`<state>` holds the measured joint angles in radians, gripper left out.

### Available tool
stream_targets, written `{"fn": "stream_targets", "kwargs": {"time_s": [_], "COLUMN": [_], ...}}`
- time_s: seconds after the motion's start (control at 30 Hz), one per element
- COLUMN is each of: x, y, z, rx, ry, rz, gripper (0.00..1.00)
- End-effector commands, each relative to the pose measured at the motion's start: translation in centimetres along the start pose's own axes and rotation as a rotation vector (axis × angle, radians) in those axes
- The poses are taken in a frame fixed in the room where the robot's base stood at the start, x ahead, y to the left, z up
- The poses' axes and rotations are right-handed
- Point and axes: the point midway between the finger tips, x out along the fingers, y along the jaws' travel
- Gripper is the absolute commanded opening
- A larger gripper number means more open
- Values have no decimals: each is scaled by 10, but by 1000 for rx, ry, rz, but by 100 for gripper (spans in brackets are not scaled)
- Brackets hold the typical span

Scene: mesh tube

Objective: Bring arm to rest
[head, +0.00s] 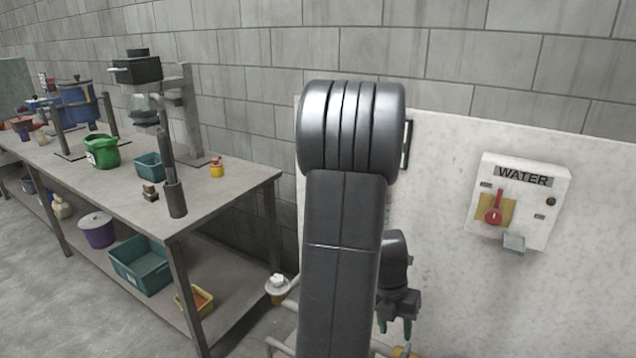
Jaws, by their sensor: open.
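My arm (342,230) stands folded up in the middle of the head view, dark grey with a ribbed silver-grey joint at its top. My gripper (395,328) is low, just right of the arm's upright link, and points down. Its two green-tipped fingers are apart, so it is open. I see nothing held between the fingers. Part of the wrist is hidden behind the upright link. A small yellow thing (404,352) shows at the bottom edge below the gripper; I cannot tell whether they touch.
A long workbench (225,195) on the left carries a green pot (102,151), a teal bin (150,166) and a stand (185,110). Its lower shelf holds a teal crate (140,265). On the right, a white panel (440,180) carries a water box (518,200) with a red handle.

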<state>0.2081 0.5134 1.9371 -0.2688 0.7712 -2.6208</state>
Motion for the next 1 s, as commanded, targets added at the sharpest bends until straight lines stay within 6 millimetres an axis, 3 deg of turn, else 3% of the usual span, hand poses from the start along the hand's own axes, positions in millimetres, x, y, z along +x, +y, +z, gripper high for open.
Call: {"fn": "stream_targets", "kwargs": {"time_s": [0.03, 0.1, 0.73, 1.0], "x": [-7, 17, 142, 132], "y": [0, 0, 0, 13], "z": [0, -1, -2, 2], "rx": [0, 0, 0, 166], "ry": [-2, 6, 5, 33], "rz": [1, -2, -1, 0], "gripper": [41, 41, 41, 41]}}
